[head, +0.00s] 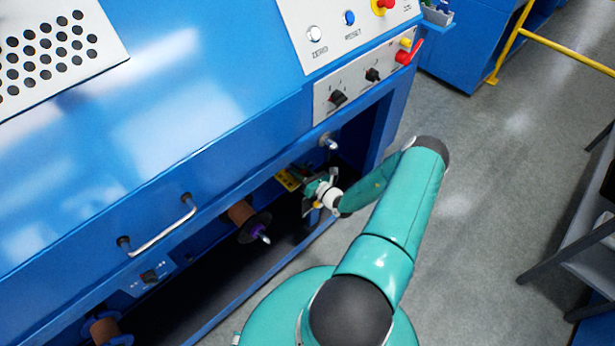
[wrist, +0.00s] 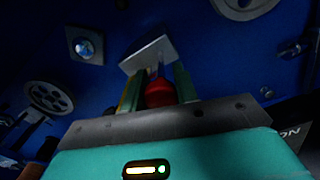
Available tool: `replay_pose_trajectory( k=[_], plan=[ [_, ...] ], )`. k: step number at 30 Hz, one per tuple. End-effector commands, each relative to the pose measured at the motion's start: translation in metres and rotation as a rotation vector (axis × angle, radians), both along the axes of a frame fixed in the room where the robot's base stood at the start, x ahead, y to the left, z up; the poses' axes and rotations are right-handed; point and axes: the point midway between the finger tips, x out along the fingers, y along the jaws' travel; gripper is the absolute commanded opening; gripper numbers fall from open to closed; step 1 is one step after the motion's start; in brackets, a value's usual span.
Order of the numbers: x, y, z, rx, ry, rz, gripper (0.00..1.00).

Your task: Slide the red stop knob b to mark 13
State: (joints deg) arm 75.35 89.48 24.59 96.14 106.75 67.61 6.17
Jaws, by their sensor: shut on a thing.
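The red stop knob (wrist: 160,92) shows in the wrist view, just above the middle of my gripper's front edge. My gripper (wrist: 156,82) has one finger on each side of it and is shut on it. A grey metal block or plate (wrist: 148,54) sits right behind the knob. In the head view my gripper (head: 312,194) reaches into the dark opening under the blue machine, and the knob is hidden there. No scale marks or mark 13 can be read in either view.
The blue machine (head: 200,125) overhangs my gripper. A spool with a purple hub (head: 246,222) and a metal handle (head: 160,228) are to the left. Grey wheels (wrist: 48,97) and a bolt-like round fitting (wrist: 85,46) show in the wrist view. Open floor (head: 490,190) lies to the right.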

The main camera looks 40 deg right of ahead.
Motion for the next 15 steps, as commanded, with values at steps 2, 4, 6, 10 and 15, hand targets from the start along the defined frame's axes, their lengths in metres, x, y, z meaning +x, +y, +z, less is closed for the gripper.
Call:
replay_pose_trajectory(
  k=[2, 4, 6, 10, 15],
  plan=[
    [0.0, -0.0004, -0.0002, 0.0, 0.001, -0.002, 0.0],
    [-0.0002, -0.0005, -0.0002, 0.001, 0.001, -0.002, 0.0],
    [-0.0003, -0.0005, -0.0002, 0.001, 0.001, -0.002, 0.0],
    [-0.0005, -0.0005, -0.0002, 0.001, 0.001, -0.002, 0.51],
    [-0.0005, -0.0004, -0.0001, 0.001, 0.001, -0.002, 0.51]
  ],
)
